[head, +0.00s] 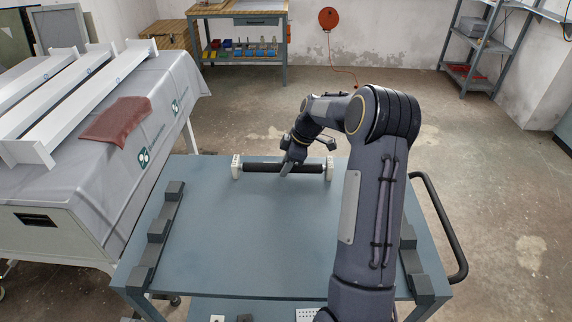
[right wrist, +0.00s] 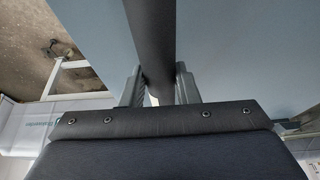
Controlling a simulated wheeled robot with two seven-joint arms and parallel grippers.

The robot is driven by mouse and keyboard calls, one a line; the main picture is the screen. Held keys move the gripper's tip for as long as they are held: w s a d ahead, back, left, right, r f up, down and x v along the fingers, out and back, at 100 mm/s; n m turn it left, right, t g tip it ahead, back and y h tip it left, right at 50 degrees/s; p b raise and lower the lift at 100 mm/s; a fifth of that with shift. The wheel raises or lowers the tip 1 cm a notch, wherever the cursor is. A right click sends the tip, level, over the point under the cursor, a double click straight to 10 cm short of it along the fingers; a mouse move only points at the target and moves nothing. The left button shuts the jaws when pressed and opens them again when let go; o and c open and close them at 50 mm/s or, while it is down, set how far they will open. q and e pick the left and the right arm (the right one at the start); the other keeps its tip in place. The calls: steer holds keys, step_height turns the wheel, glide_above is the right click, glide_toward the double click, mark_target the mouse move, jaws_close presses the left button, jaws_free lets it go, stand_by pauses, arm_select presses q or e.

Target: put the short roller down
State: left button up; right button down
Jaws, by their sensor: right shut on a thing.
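The short roller (head: 262,168), a black bar with a white piece at each end, lies crosswise at the far edge of the blue-grey cart top (head: 250,240). My right gripper (head: 287,168) is shut on it near its middle, reaching in from above. In the right wrist view, the dark roller (right wrist: 150,35) runs between the two grey fingers of the gripper (right wrist: 158,88). I cannot tell whether the roller's weight rests on the cart or on the gripper. My left gripper is not in view.
Dark notched support rails stand on the cart's left (head: 158,228) and right (head: 413,262) sides. The cart top between them is bare. A black handle (head: 446,230) curves out at right. A cloth-covered table (head: 90,150) with white beams stands at left.

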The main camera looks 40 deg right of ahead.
steer(key=c, duration=1.1)
jaws_free()
steer(key=v, duration=1.2)
steer(key=s+a+r+m, duration=0.3)
steer(key=s+a+r, duration=0.15)
steer(key=a, duration=0.25)
steer(key=s+a+f+m+t, duration=0.1)
steer(key=s+a+m, duration=0.3)
steer(key=s+a, duration=0.6)
steer(key=s+a+f+m+t, duration=0.1)
steer(key=s+a+f+m, duration=0.2)
steer(key=s+a, duration=0.7)
steer(key=shift+s+f+m+t, duration=0.35)
steer(key=shift+s+m, duration=0.15)
steer(key=shift+m, duration=0.4)
